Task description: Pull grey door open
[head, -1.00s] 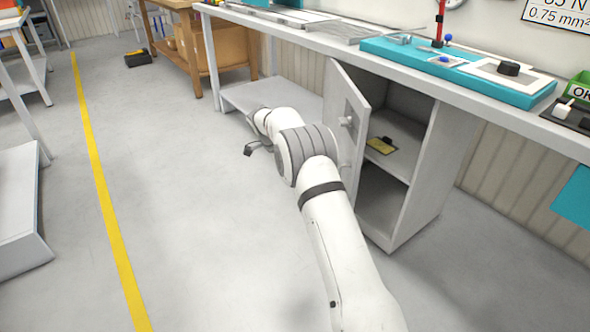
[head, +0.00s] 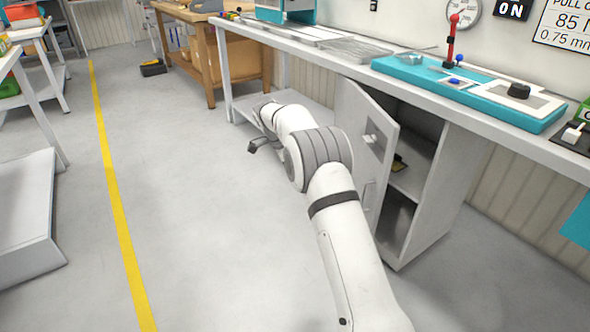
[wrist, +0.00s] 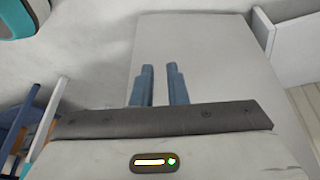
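The grey door (head: 362,130) of the under-bench cabinet (head: 428,205) stands partly open, with part of the inside showing past its free edge. A light knob-like fitting (head: 373,138) and a bar handle (head: 368,194) show on the door. My arm crosses in front of its lower left part. My gripper (wrist: 159,67) shows in the wrist view as two blue fingers with a narrow gap and nothing visible between them. They lie over a pale flat panel (wrist: 208,42); I cannot tell which surface it is, or whether they touch it. In the head view my gripper is mostly hidden, left of the door.
The long workbench (head: 325,50) runs above the cabinet, carrying a teal fixture (head: 420,78). A low shelf (head: 248,105) is beyond my arm. The floor (head: 200,200) to the left is clear, marked by a yellow line (head: 110,170).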

